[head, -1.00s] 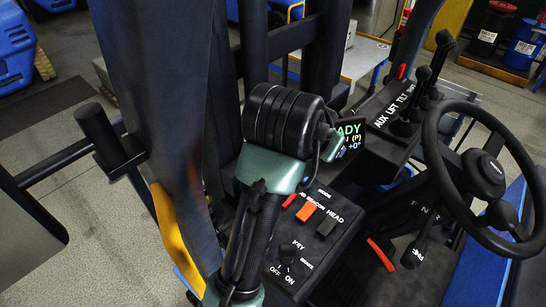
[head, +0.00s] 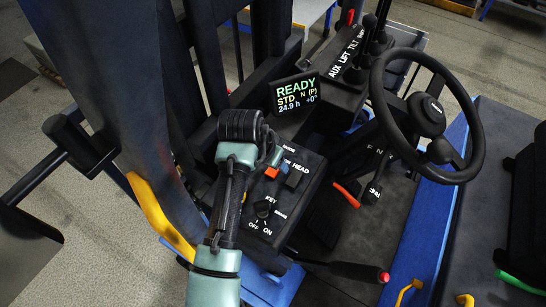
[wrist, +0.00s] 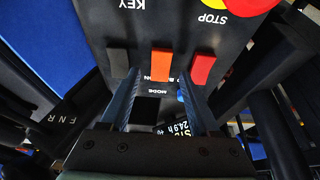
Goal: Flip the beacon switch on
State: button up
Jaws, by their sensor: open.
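The beacon switch is an orange rocker (head: 271,173) on the black control panel (head: 290,213); it also shows in the wrist view (wrist: 161,64), with its BEACON label partly hidden. My gripper (head: 275,158) is over the far end of the panel, close to the switch. In the wrist view my gripper (wrist: 159,77) is open and empty, with one finger on each side of the orange rocker. I cannot tell whether the fingers touch it. The rocker's tilt is hard to read.
A red rocker (wrist: 203,69) and a dark grey rocker (wrist: 118,63) flank the orange one. A key switch (head: 263,208) sits nearer on the panel. A red-and-yellow STOP button (wrist: 249,5), READY display (head: 297,94) and steering wheel (head: 472,121) are nearby.

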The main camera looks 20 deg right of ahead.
jog(key=shift+x, duration=0.75)
grip_shut()
